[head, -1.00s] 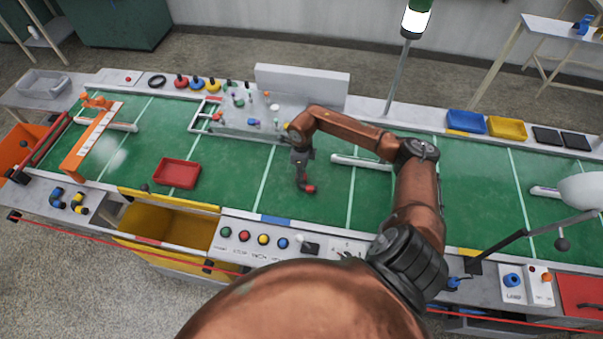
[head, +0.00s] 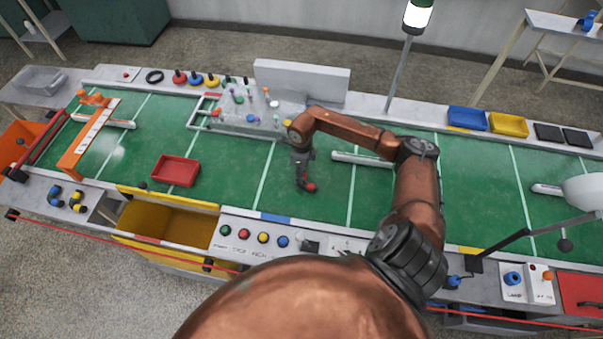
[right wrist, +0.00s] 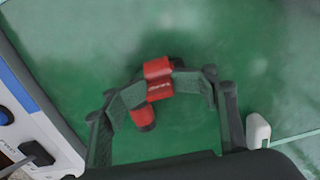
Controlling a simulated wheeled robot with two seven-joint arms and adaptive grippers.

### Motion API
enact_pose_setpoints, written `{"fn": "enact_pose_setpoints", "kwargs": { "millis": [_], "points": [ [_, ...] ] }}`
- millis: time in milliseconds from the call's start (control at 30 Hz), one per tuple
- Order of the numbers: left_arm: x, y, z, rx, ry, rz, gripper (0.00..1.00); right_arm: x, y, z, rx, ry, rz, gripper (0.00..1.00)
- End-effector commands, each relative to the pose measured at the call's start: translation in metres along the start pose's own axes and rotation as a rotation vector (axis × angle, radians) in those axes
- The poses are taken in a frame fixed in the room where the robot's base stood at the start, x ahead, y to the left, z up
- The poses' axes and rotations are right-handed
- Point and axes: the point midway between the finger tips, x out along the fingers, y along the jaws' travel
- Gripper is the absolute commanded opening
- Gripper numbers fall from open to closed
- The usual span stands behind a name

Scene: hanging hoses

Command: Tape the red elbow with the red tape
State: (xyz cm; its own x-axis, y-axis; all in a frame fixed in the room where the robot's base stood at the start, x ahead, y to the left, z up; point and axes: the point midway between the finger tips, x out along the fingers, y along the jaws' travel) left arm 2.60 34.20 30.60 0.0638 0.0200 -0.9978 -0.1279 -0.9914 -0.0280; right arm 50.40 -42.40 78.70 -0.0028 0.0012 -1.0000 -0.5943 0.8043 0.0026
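The red elbow (head: 310,187) is at the tip of my right gripper (head: 304,180), over the green worktop left of the table's middle. In the right wrist view the red elbow (right wrist: 158,78) sits between the two fingers of my right gripper (right wrist: 160,88), with a pad against each side, so the gripper looks shut on it. One leg of the elbow points down-left; I cannot tell how high it is above the surface. A red roll that looks like the red tape (head: 179,77) stands on the back ledge beside blue and yellow rolls. My left gripper is not in view.
A grey board with small coloured fittings (head: 250,117) is behind the gripper. A red tray (head: 176,170) and a yellow bin (head: 165,222) lie to the left. A white bar (head: 362,160) lies right of the gripper. The green surface around the elbow is clear.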

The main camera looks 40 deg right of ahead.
Motion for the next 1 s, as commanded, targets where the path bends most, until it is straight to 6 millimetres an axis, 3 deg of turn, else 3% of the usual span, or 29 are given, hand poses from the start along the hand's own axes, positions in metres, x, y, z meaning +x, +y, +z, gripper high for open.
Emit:
{"fn": "enact_pose_setpoints", "kwargs": {
  "millis": [167, 600, 800, 1000],
  "points": [
    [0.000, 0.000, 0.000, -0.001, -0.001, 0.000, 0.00, -0.018, -0.002, 0.000, -0.001, 0.002, -0.003, 0.40],
    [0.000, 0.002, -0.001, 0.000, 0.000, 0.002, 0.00, -0.103, -0.001, 0.000, 0.000, 0.001, -0.002, 0.40],
    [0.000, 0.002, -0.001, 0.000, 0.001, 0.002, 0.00, -0.118, 0.000, 0.000, 0.000, 0.001, 0.000, 0.40],
    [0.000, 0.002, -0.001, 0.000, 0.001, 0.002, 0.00, -0.119, 0.000, 0.000, 0.000, 0.001, 0.001, 0.40]
  ]
}}
